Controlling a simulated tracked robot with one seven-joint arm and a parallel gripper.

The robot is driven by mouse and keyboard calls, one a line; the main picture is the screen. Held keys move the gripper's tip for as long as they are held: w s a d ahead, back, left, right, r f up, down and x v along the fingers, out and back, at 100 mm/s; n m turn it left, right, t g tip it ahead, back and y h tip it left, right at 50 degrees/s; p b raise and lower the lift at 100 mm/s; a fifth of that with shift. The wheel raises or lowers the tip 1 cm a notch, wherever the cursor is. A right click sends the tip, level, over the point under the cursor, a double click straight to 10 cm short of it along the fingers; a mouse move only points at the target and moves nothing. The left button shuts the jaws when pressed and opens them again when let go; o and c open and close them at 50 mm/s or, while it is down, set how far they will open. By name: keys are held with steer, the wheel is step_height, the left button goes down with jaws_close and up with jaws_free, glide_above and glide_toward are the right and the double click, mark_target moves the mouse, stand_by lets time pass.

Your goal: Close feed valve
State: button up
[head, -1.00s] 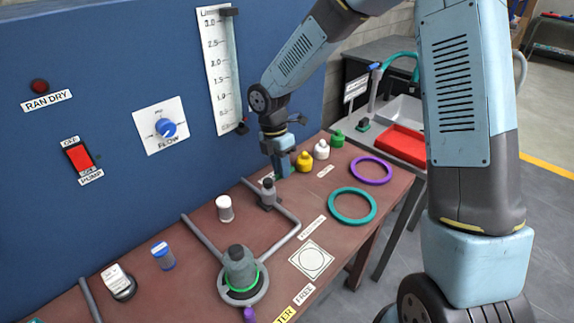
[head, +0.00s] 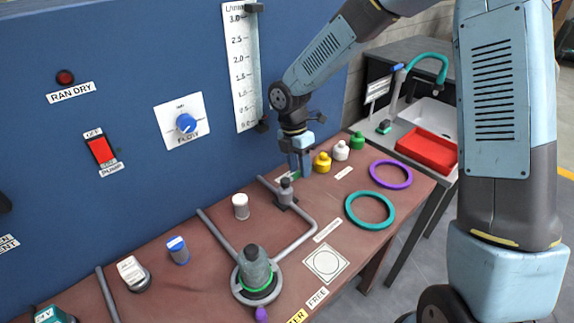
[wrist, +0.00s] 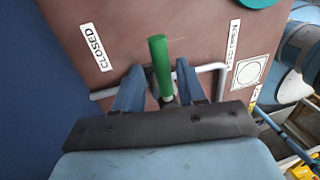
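The feed valve is a grey body (head: 285,192) on the pipe at the back of the bench. Its green lever handle (wrist: 160,66) stands out from it, crosswise to the pipe in the wrist view. A CLOSED label (wrist: 93,47) lies on the bench to the left of the handle there. My gripper (head: 300,171) is low over the valve. In the wrist view my gripper (wrist: 159,76) is open, one finger on each side of the handle, with gaps visible. The gripper partly hides the handle in the head view.
Yellow, white and green bottles (head: 340,150) stand right behind my gripper. A teal ring (head: 370,209) and a purple ring (head: 391,174) lie to the right. The grey filter housing (head: 256,268) stands in front. The blue panel (head: 150,70) rises close behind the valve.

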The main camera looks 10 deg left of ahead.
steer(key=shift+o, duration=0.2)
steer(key=shift+r, duration=0.1)
step_height(320, 180, up, 13)
steer(key=w+a, duration=0.1)
steer(key=a, duration=0.1)
steer(key=shift+w, duration=0.35)
steer(key=shift+r, duration=0.15)
